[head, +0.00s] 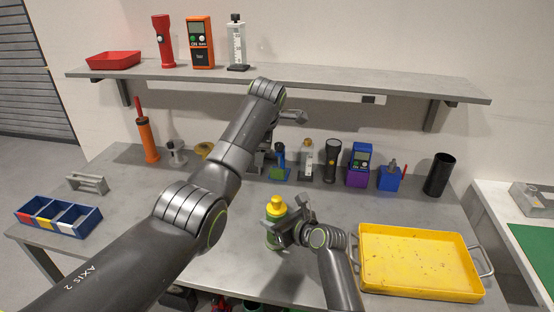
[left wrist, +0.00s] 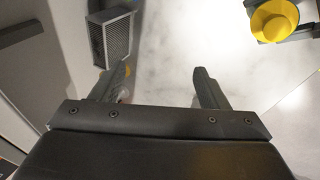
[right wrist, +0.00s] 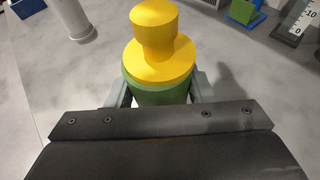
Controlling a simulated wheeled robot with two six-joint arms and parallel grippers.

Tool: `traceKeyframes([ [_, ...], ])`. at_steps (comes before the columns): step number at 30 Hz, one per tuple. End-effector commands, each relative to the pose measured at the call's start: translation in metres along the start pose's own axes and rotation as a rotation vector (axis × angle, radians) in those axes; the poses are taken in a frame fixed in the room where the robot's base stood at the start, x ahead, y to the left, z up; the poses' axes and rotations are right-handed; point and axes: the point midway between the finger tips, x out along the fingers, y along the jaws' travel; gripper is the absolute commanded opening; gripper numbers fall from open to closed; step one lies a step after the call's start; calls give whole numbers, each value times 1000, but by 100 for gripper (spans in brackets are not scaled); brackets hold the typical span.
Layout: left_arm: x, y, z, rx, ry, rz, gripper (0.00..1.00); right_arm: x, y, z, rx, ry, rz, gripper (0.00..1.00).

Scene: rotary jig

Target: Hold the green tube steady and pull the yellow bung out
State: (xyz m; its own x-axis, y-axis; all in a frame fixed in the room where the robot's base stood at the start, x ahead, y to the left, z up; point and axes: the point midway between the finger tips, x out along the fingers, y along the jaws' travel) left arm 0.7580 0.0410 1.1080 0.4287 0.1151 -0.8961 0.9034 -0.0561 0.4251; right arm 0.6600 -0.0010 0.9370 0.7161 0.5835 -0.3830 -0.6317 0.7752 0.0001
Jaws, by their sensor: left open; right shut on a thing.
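The green tube (head: 273,237) stands upright on the grey table, with the yellow bung (head: 277,203) seated in its top. My right gripper (head: 287,231) is shut around the tube from the right side, below the bung. In the right wrist view, the bung (right wrist: 158,45) shows a knob above a wide flange, over the tube's green rim (right wrist: 157,95). My left gripper (left wrist: 160,88) is open and empty; its arm mostly hides it in the head view. A knobbed yellow piece that looks like the bung (left wrist: 273,18) shows at the left wrist view's top right, apart from the fingers.
A yellow tray (head: 420,289) lies right of the tube. Several tools stand at the back, including a black flashlight (head: 331,160) and a blue-purple device (head: 359,165). A blue divided bin (head: 60,221) is at the left. A shelf (head: 330,84) overhangs the back.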

Motion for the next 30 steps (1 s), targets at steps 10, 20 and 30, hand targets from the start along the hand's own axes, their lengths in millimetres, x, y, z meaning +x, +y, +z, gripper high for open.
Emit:
traceKeyframes([
  [10, -49, -62, 37, 183, -156, -363, 68, 0, 0, -1, 0, 1, 0, 21],
  [20, -45, -81, 43, 226, -185, -429, 68, 0, 0, -1, 0, 1, 0, 21],
  [30, 12, -108, 51, 224, -183, -428, 68, 0, 0, 0, 0, 1, 0, 21],
])
